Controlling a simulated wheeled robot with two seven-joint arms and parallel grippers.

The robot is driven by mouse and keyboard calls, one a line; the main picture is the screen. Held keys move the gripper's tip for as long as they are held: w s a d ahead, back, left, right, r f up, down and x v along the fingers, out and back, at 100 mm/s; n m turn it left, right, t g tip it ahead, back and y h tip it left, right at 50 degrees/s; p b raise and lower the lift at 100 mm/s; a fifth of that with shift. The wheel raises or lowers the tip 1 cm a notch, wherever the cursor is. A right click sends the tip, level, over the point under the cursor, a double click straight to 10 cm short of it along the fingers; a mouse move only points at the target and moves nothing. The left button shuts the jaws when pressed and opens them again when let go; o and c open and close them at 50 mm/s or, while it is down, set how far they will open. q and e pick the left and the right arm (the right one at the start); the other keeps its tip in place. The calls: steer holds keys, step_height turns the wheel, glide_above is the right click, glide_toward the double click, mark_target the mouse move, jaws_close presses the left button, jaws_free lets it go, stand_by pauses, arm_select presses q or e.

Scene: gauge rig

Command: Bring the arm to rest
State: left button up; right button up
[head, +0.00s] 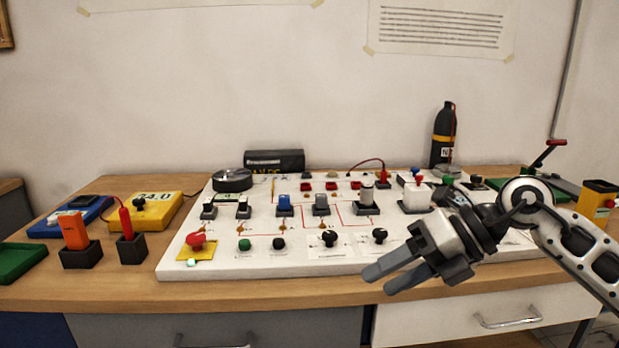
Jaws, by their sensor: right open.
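My right gripper (392,277) comes in from the right and hangs over the front right part of the white gauge panel and the table's front edge. Its two grey fingers point left and are apart, with nothing between them. The white panel (300,266) lies on the wooden table and carries switches, knobs and a red button (196,239) on a yellow plate. The nearest knob to the gripper is a black one (380,235), just above and left of it, apart from the fingers. My arm hides the panel's right part. My left gripper does not show.
On the left stand a yellow meter (152,212) with a red probe (126,220), an orange block in a black holder (80,258), and blue and green trays. A black bottle (443,140) stands at the back right. The table's front strip (240,292) is clear.

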steer(key=s+a+r+m+t+y+p, duration=0.1)
steer(key=s+a+m+t+y, duration=0.4)
steer(key=a+m+y, duration=0.45)
steer(key=w+d+f+m+t+h+p, duration=0.15)
steer(key=d+f+m+t+h, duration=0.5)
steer(key=m+t, duration=0.7)
steer(key=s+d+f+m+g+h, duration=0.2)
steer(key=s+f+m+g+h, duration=0.2)
steer(key=f, duration=0.6)
steer(key=s+d+f+m+g+h, duration=0.3)
steer(key=s+f+m+g+h, duration=0.2)
steer(key=s+f+m, duration=0.4)
steer(key=shift+s+d+f+m+h+p, duration=0.2)
steer(key=shift+f+m+h+p, duration=0.25)
steer(key=shift+m, duration=0.65)
steer(key=shift+f, duration=0.15)
